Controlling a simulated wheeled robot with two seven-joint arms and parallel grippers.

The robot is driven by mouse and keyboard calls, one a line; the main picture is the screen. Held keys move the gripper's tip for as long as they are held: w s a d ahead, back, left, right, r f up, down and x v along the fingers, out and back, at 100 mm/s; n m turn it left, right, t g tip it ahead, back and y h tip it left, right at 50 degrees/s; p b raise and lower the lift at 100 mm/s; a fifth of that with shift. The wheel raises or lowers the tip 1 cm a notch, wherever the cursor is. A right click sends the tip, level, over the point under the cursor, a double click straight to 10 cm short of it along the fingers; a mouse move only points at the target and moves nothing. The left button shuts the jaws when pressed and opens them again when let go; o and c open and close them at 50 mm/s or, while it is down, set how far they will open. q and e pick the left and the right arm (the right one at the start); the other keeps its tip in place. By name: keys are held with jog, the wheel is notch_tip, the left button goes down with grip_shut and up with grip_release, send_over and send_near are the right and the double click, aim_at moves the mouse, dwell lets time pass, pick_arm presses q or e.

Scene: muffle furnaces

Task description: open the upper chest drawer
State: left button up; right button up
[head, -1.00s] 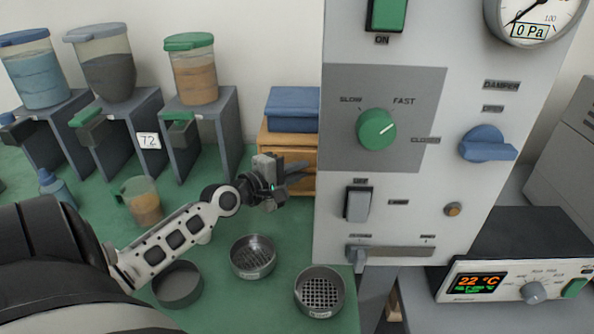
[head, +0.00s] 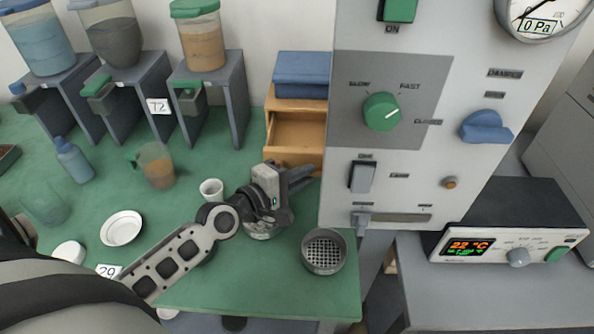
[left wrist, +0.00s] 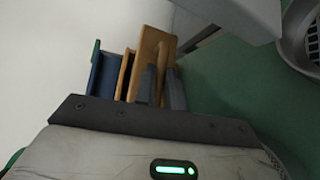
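The small wooden chest (head: 270,132) stands at the back of the green table, left of the grey control panel. Its upper drawer (head: 293,155) is pulled out, and the bare inside shows in the head view. In the left wrist view the drawer's wooden front (left wrist: 147,52) is just ahead of the fingers. My left gripper (head: 305,178) is at the drawer front; in the left wrist view its fingers (left wrist: 160,88) stand on both sides of a wooden handle piece and appear closed on it. The lower chest is partly hidden by the gripper. My right gripper is not in view.
A blue box (head: 302,75) sits on the chest. The control panel (head: 440,165) stands close on the right. A sieve (head: 324,252), a white cup (head: 211,190), a jug (head: 157,166) and a white dish (head: 122,228) stand on the table. Hoppers line the back left.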

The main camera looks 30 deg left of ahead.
pick_arm(q)
jog(key=o, duration=0.4)
jog(key=shift+c, duration=0.2)
jog(key=shift+s, duration=0.1)
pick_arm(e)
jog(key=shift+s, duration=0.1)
